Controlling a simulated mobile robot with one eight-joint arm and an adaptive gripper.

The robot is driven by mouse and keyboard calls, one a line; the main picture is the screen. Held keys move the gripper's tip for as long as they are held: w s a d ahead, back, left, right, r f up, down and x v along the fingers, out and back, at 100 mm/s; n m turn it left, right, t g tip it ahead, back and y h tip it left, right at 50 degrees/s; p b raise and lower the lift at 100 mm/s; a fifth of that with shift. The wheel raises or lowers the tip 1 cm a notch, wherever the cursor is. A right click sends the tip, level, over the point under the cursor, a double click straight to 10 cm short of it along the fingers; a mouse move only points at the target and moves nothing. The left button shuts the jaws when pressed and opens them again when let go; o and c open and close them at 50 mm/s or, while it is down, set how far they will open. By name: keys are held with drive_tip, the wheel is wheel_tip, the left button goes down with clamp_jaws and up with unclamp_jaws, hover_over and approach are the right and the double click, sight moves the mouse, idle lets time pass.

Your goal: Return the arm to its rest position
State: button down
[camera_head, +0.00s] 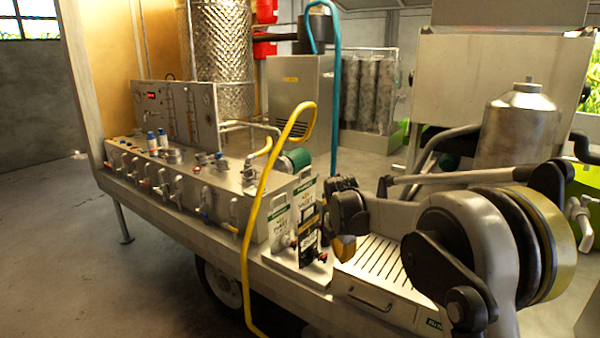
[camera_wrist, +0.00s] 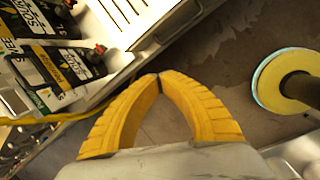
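My arm (camera_head: 475,240) is folded at the right of the head view, in front of the trailer. My gripper (camera_wrist: 159,77) has its two yellow fingers closed with the tips touching, and nothing shows between them. In the head view a yellow part of my gripper (camera_head: 344,248) shows beside the juice boxes, above the trailer's front edge; its fingertips are not clear there. The wrist view shows the gripper over the trailer's edge, with the floor (camera_wrist: 215,65) beyond.
Boxes labelled as juice (camera_head: 309,236) stand close to my gripper, and they show in the wrist view (camera_wrist: 58,72). A slotted drip tray (camera_head: 385,262) lies beside them. A yellow hose (camera_head: 245,240) hangs over the trailer's front. Several taps line the trailer; open floor (camera_head: 70,240) lies left.

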drive_tip(key=s+d+r+m+t, duration=0.1)
drive_tip(key=s+d+r+m, duration=0.1)
drive_tip(key=s+r+m, duration=0.55)
drive_tip(key=s+d+r+m+t, duration=0.15)
drive_tip(key=s+r+m, duration=0.25)
drive_tip(key=s, duration=0.7)
drive_tip(key=s+d+f+m, duration=0.1)
drive_tip(key=s+f+m, duration=0.1)
drive_tip(key=s+m, duration=0.4)
drive_tip(key=s+d+f+m+t+y, duration=0.1)
drive_tip(key=s+m, duration=0.4)
drive_tip(key=s, duration=0.8)
drive_tip(key=shift+d+f+m, duration=0.3)
drive_tip(key=shift+f+m, duration=0.05)
drive_tip(key=shift+f, duration=0.2)
drive_tip(key=shift+s, duration=0.1)
